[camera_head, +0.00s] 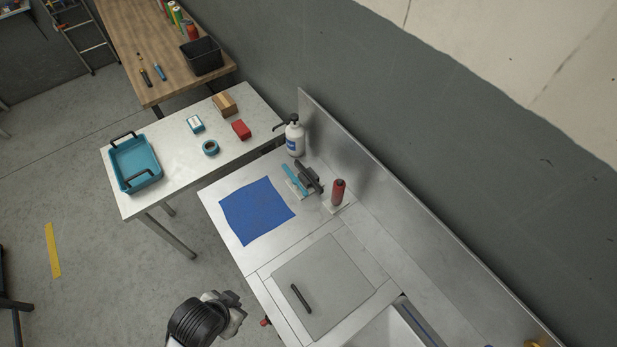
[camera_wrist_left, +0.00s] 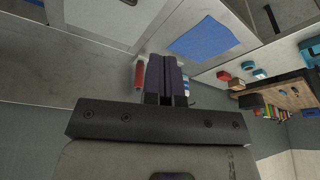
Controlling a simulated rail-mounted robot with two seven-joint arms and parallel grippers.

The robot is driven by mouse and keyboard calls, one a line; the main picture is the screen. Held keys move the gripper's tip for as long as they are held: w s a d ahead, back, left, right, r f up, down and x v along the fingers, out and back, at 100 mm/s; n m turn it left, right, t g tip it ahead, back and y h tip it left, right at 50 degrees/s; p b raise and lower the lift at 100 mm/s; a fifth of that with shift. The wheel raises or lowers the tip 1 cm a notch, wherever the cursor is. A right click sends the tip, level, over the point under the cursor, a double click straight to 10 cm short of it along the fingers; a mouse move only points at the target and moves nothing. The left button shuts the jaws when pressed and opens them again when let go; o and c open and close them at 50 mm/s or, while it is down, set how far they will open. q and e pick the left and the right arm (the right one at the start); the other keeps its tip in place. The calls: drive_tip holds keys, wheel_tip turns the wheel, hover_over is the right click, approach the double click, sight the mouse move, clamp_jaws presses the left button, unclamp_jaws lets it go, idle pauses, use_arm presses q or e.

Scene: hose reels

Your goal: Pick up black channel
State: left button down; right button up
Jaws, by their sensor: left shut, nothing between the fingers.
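A dark, elongated piece (camera_head: 309,177) lies on the steel counter beside a blue strip, near the back wall panel; it looks like the black channel, though its shape is small. A thin black bar (camera_head: 301,298) lies on a square grey panel nearer to me and could be a handle. My left arm shows at the bottom of the head view, with its fingertips not clear there. In the left wrist view my left gripper (camera_wrist_left: 166,66) is shut and empty; its fingers cover part of the counter behind them. My right gripper is not in view.
A red bottle (camera_head: 338,192) and a white pump bottle (camera_head: 294,138) stand either side of the dark piece. A blue cloth (camera_head: 257,211) lies flat on the counter. The raised back panel (camera_head: 400,215) borders it. A side table (camera_head: 185,180) holds a teal tray (camera_head: 135,163).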

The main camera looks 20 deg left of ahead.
use_arm(q)
drive_tip(key=c, duration=1.8)
unclamp_jaws()
drive_tip(key=o, duration=0.9)
